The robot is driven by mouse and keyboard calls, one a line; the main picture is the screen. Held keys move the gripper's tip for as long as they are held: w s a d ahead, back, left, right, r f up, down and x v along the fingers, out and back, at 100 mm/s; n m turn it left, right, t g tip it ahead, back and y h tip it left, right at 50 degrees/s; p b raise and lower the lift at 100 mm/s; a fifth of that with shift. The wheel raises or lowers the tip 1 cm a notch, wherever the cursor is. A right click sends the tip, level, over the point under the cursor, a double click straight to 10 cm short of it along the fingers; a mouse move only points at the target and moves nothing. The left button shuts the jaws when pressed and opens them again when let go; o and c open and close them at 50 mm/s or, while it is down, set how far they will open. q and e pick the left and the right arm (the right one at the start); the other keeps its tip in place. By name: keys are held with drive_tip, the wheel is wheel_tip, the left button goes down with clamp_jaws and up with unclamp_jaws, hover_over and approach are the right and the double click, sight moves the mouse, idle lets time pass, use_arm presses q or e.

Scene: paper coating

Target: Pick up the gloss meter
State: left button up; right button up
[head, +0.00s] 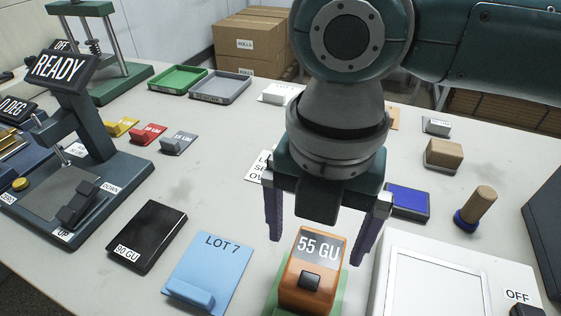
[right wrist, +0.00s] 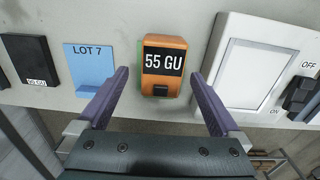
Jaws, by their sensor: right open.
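The gloss meter (head: 313,268) is an orange block with a dark display reading "55 GU" and a black knob on it. It rests on a green base at the front of the table, and it also shows in the right wrist view (right wrist: 164,66). My right gripper (head: 329,222) is open and empty, pointing down above and slightly behind the gloss meter. In the right wrist view its two purple fingers lie to either side of the meter, not touching it. My left gripper is in neither view.
A blue "LOT 7" board (head: 208,270) lies close left of the meter, with a black "90 GU" tile (head: 148,236) beyond. A white light panel (head: 440,280) stands close right. A wooden-handled stamp (head: 475,207) and blue pad (head: 408,201) sit further back right.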

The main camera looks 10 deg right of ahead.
sight(315, 261)
drive_tip(key=f, duration=0.5)
drive_tip(key=shift+s+f, duration=0.15)
drive_tip(key=shift+s, duration=0.25)
drive_tip(key=shift+c, duration=0.4)
clamp_jaws()
